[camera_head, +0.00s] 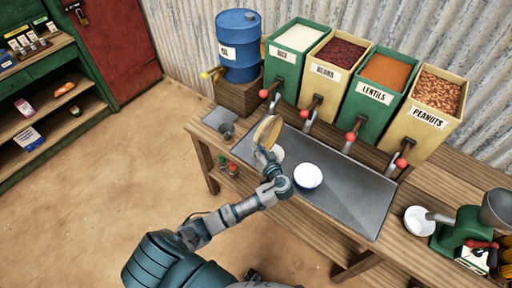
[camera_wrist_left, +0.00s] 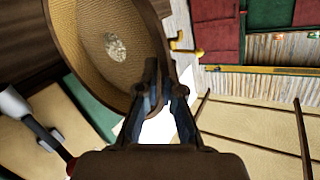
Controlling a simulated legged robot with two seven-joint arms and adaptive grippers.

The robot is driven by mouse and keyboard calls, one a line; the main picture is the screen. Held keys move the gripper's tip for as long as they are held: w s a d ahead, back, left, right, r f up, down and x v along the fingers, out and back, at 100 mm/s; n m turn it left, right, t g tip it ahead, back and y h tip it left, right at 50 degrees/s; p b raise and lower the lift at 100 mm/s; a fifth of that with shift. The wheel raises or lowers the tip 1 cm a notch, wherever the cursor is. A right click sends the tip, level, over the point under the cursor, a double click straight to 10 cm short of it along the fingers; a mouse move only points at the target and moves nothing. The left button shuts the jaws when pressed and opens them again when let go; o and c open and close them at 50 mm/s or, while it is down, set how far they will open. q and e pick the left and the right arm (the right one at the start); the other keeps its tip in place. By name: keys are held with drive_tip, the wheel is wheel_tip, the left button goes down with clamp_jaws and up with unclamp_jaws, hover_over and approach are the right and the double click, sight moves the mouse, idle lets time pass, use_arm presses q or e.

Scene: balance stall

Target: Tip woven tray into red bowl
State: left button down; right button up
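The woven tray (camera_head: 267,131) is tan and round, and it stands steeply tilted above the left part of the counter. It also fills the upper left of the left wrist view (camera_wrist_left: 80,75), with a small pale patch, perhaps grains, on its inside. My left gripper (camera_head: 262,151) is shut on the tray's rim; its fingers show at the rim in the left wrist view (camera_wrist_left: 150,95). I see no clearly red bowl. A white bowl with a dark blue rim (camera_head: 308,177) stands on the grey counter sheet, right of my gripper. Another pale dish (camera_head: 278,156) is partly hidden behind my gripper. My right gripper is not in view.
Bins of rice (camera_head: 297,40), beans, lentils (camera_head: 382,75) and peanuts with red-knobbed levers line the back. A blue drum (camera_head: 238,45) stands at the back left. The grey sheet (camera_head: 350,200) has free room.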

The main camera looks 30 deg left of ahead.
use_arm(q)
drive_tip(key=d+m+t+y+b, duration=0.2)
drive_tip(key=d+y+b, duration=0.1)
drive_tip(key=d+b, duration=0.3)
drive_tip(key=shift+s+d+f+m+t+y, duration=0.2)
drive_tip(key=shift+d+f+m+t+y, duration=0.1)
drive_tip(key=shift+d, duration=0.05)
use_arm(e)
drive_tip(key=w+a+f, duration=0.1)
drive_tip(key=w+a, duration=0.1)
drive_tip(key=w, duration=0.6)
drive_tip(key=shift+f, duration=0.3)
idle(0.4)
